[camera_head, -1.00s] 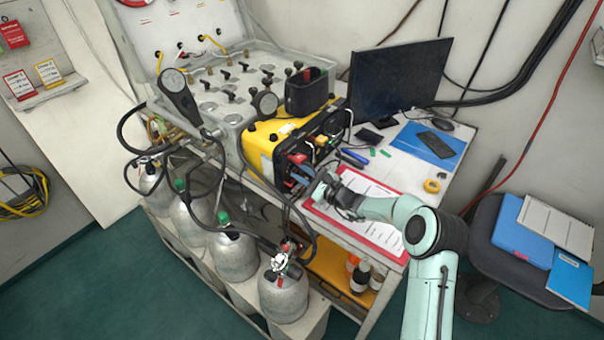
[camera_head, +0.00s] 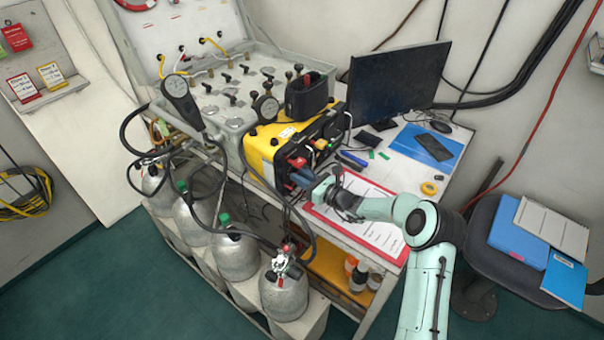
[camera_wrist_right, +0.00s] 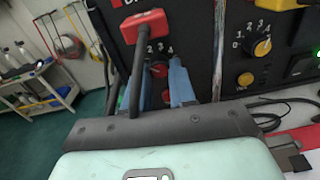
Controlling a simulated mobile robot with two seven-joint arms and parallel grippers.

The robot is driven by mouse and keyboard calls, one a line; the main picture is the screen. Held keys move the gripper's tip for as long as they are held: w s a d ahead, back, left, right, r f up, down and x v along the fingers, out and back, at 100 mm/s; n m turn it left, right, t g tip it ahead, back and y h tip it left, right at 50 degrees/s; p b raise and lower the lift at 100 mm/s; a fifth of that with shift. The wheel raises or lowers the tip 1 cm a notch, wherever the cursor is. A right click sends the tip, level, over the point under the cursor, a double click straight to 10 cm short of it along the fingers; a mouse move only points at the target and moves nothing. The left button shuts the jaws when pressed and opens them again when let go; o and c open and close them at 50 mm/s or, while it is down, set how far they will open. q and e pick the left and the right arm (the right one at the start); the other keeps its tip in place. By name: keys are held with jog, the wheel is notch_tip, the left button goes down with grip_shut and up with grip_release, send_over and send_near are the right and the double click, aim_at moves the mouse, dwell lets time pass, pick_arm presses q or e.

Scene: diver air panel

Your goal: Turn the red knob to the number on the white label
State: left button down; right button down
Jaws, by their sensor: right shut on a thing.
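The red knob (camera_wrist_right: 159,69) is on the dark front panel, between my right gripper's blue fingertips (camera_wrist_right: 160,88) in the right wrist view. The fingers are shut on it from both sides and hide much of it. The numbers 2, 3 and 4 show above it; the rest of its scale and its pointer are hidden. In the head view my right gripper (camera_head: 302,178) is at the front of the yellow-and-black case (camera_head: 262,150). A small white label (camera_head: 287,132) is on the case's top, too small to read. My left gripper is not in view.
A red connector (camera_wrist_right: 143,22) with a dark cable hangs close above the fingers. A yellow knob (camera_wrist_right: 262,47) with its own numbers is to the right. A red clipboard (camera_head: 366,220) lies under my forearm, and gas cylinders (camera_head: 284,294) stand below left.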

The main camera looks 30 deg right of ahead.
jog(key=m+p, duration=0.3)
jog(key=m, duration=0.6)
jog(key=shift+m+y, duration=0.3)
jog(key=m, duration=0.4)
jog(key=shift+d+r, duration=0.1)
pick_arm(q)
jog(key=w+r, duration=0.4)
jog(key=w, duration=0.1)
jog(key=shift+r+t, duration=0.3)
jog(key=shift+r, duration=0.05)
pick_arm(e)
jog(key=m, duration=0.6)
jog(key=shift+m+y, duration=0.3)
jog(key=c, duration=0.9)
grip_release()
